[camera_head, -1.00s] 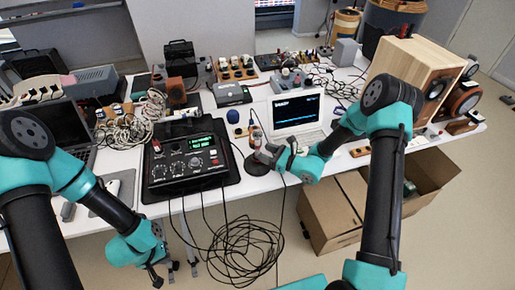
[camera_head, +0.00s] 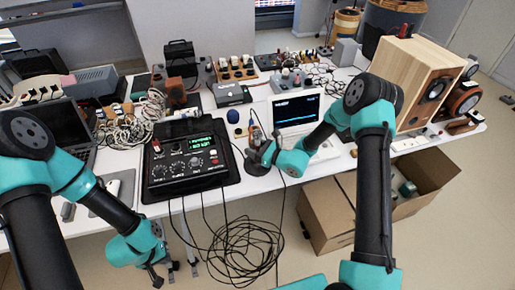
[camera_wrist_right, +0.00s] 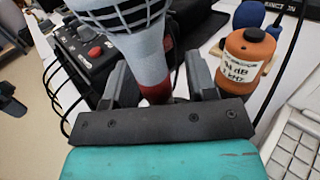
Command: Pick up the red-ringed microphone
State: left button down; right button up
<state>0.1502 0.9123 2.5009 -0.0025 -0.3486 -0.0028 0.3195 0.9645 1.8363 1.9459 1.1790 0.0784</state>
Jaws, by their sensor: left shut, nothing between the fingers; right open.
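The red-ringed microphone (camera_wrist_right: 150,60) fills the upper middle of the right wrist view, with a dark mesh head, a pale grey body and a red ring low down. My right gripper (camera_wrist_right: 158,72) is open, with one finger on each side of the microphone near its ring. I cannot tell whether either finger touches it. In the head view my right gripper (camera_head: 260,158) is low at the table's front, right of the black control box. The microphone is not clear there. My left gripper (camera_head: 164,274) is shut and empty, below and in front of the table edge.
An orange canister with a white label (camera_wrist_right: 246,55) stands just right of my right gripper, with a blue ball (camera_wrist_right: 250,14) behind it. The black control box (camera_head: 190,165) and white laptop (camera_head: 297,112) flank the gripper. Black cables (camera_head: 245,245) hang in front.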

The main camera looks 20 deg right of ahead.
dwell(0.4)
grip_shut()
